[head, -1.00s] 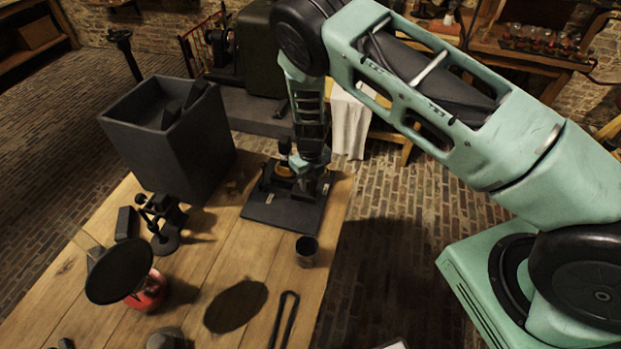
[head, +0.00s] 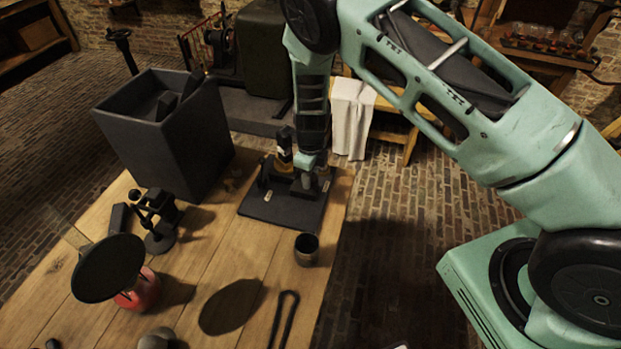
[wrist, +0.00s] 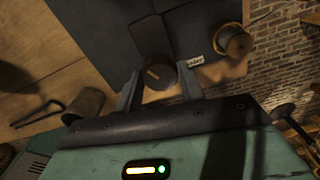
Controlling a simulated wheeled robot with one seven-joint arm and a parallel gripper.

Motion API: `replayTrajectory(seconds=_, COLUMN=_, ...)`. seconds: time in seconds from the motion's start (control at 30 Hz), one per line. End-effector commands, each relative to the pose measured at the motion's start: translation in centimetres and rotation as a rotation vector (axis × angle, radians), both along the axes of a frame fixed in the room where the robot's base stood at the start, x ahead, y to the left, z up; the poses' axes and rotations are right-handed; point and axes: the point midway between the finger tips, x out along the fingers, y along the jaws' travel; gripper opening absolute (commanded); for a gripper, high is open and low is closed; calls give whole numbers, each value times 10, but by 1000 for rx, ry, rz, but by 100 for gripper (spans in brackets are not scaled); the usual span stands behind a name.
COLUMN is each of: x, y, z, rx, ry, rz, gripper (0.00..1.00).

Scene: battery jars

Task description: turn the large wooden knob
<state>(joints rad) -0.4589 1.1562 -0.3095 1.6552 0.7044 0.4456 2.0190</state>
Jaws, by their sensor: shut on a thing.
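The large wooden knob (wrist: 160,76) is a dark brown round knob with a pale stripe on its face, in the middle of the wrist view. My gripper (wrist: 159,80) has one finger on each side of it and is shut on it. In the head view my gripper (head: 308,184) is down at the black board (head: 283,212) on the far end of the table, and it hides the knob there. A small white label (wrist: 194,62) is beside the knob; I cannot read it surely.
A spool-like part (wrist: 234,42) stands close to the right finger. A dark cup (head: 306,250) stands in front of the board. A large grey open box (head: 165,150) stands to the left. A black clamp-like stand (head: 160,222) and red canister (head: 143,292) are nearer.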

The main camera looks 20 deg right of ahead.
Motion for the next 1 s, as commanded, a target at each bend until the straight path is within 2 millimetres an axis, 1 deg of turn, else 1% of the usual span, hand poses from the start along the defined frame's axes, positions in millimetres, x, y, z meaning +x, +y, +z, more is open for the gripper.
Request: replayTrajectory(seconds=1.0, x=0, y=0, z=-1, rx=0, ry=-4, rz=966, gripper=16)
